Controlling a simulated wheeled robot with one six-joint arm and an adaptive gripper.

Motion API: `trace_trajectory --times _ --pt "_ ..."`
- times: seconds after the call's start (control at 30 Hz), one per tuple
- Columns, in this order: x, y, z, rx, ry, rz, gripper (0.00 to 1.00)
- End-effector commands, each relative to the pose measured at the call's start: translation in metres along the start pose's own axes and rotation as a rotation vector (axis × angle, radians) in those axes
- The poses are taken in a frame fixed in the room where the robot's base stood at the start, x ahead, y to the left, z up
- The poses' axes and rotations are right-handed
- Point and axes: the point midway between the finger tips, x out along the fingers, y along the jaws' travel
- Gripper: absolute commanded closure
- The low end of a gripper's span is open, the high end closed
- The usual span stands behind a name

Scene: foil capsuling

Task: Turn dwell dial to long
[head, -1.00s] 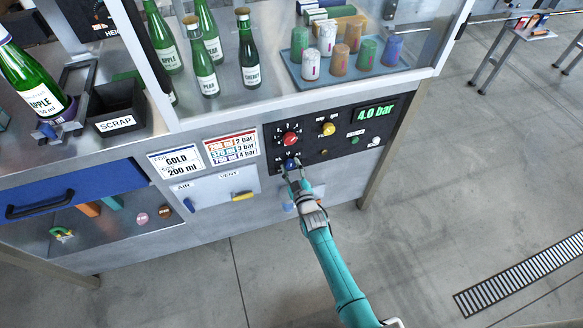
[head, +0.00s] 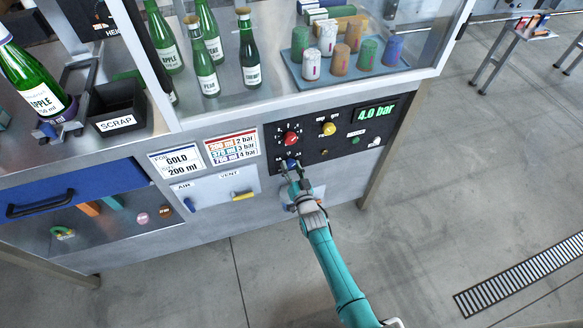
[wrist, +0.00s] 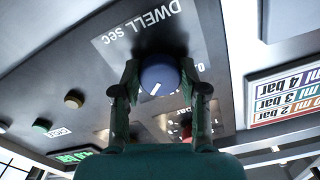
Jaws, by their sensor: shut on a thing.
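The dwell dial is a round blue knob (wrist: 158,76) with a white pointer line, on the dark control panel (wrist: 75,55). In the wrist view the label "DWELL sec" is above it, and the pointer slants toward the lower left of the picture. My gripper (wrist: 159,82) has one finger on each side of the knob and is shut on it. In the head view the blue knob (head: 291,163) shows just above my gripper (head: 293,172). Most scale marks around the knob are hidden by the fingers, so I cannot read its setting.
A red knob (head: 291,139) sits just above the blue one, with a yellow knob (head: 329,129) to its right. A green display (head: 375,112) reads 4.0 bar. Air and vent levers (head: 243,195) are on the left. The floor in front is clear.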

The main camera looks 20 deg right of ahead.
Motion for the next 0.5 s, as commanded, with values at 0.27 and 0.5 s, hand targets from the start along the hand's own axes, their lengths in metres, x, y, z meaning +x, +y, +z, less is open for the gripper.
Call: trace_trajectory --times 0.27,0.5 --pt "0.0001 -0.0005 -0.0003 0.118 0.0 -0.001 0.92" --pt "0.0001 -0.0006 -0.0003 0.154 0.0 -0.001 0.92"
